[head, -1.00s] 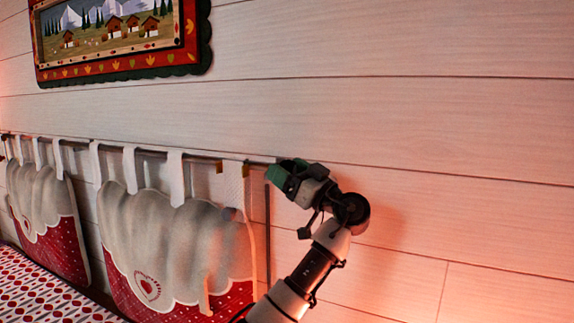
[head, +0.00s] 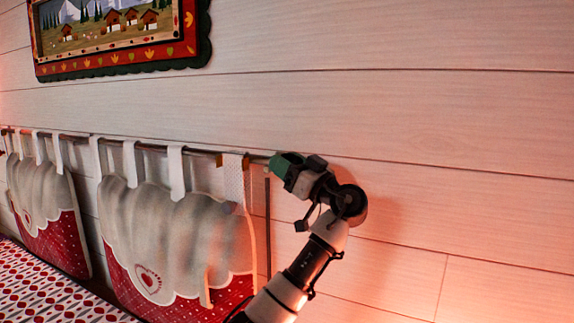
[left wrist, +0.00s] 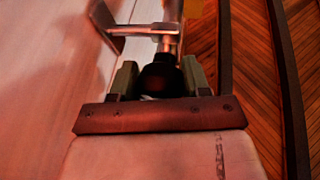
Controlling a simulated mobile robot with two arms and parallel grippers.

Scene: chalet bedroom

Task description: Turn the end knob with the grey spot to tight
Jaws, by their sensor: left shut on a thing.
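A thin dark curtain rod (head: 205,152) runs along the white plank wall and ends at my left gripper (head: 275,163). In the left wrist view, a dark rounded end knob (left wrist: 160,74) sits between the two green-grey fingers, at the end of the metal rod (left wrist: 167,42). My left gripper is shut on this knob. In the head view the gripper covers the knob. I cannot make out a grey spot on it. My right gripper is not in view.
White and red cushions (head: 135,275) hang from the rod by white loops (head: 176,172). A metal bracket (left wrist: 135,30) stands close beyond the knob in the left wrist view. A framed picture (head: 120,62) hangs above. The wall to the right is bare.

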